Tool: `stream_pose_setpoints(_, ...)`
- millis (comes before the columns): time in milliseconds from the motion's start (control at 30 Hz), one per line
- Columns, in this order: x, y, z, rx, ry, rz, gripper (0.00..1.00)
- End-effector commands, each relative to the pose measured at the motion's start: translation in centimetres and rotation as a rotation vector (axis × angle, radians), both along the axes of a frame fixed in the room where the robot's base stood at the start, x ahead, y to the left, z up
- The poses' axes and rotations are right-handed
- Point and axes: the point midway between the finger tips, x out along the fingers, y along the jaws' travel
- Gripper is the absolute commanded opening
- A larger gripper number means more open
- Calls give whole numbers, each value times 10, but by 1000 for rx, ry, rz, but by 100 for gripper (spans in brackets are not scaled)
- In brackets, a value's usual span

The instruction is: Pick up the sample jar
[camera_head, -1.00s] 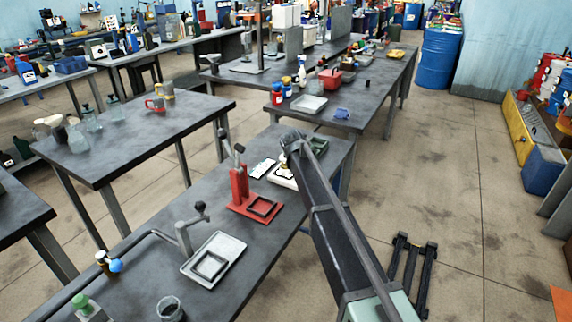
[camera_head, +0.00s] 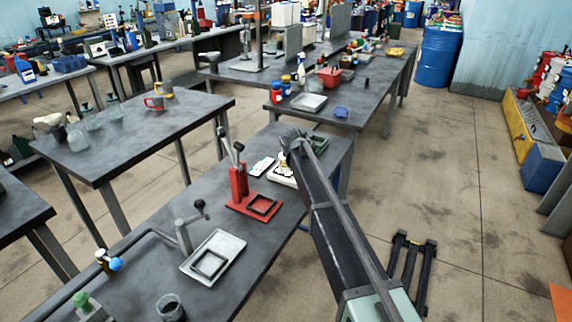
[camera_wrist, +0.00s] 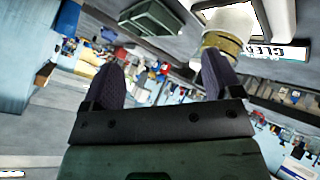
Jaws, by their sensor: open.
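The sample jar appears to be the small glass jar with a yellowish band (camera_wrist: 229,42), at the upper right of the wrist view. In the head view it is a small pale and yellow shape (camera_head: 284,167) on a white bench device (camera_head: 281,178), partly hidden by my arm. My gripper (camera_head: 298,143) is over the far end of the near bench. In the wrist view my gripper (camera_wrist: 160,78) has its two dark fingers wide apart with nothing between them. The jar shows just beyond the right fingertip; whether they touch I cannot tell.
A green tray (camera_wrist: 152,20) lies near the jar on the bench. A white card (camera_head: 261,166) lies left of the white device. A red press (camera_head: 241,190) stands nearer, then a pale tray stand (camera_head: 213,257).

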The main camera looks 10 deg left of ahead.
Motion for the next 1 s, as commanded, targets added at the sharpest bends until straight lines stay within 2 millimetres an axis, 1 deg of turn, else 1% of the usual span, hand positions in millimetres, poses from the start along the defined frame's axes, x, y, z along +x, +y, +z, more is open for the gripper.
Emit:
stream_pose_setpoints(167,0,1,1,1,1,1,86)
stream_pose_setpoints(267,0,1,14,1,1,1,86)
stream_pose_setpoints(333,0,0,32,1,1,1,86)
stream_pose_setpoints(367,-4,1,13,-67,-16,45,86)
stream_pose_setpoints(400,-9,3,-1,-200,-46,130,86)
stream_pose_setpoints(467,-18,5,-13,-456,-94,280,86)
stream_pose_setpoints(500,-25,10,-21,-667,-127,393,86)
stream_pose_setpoints(533,-31,13,-26,-843,-148,480,86)
stream_pose_setpoints(567,-38,19,-29,-1025,-165,564,86)
stream_pose_setpoints(600,-46,27,-32,-1267,-180,663,86)
stream_pose_setpoints(700,-67,48,-33,-1802,-175,836,86)
stream_pose_setpoints(733,-72,53,-32,-1926,-168,868,86)
stream_pose_setpoints(800,-80,63,-28,-2136,-145,909,86)
stream_pose_setpoints(833,-82,66,-26,-2192,-138,919,86)
stream_pose_setpoints(900,-84,68,-21,-2255,-126,928,86)
stream_pose_setpoints(1000,-81,69,-17,-2261,-124,928,86)
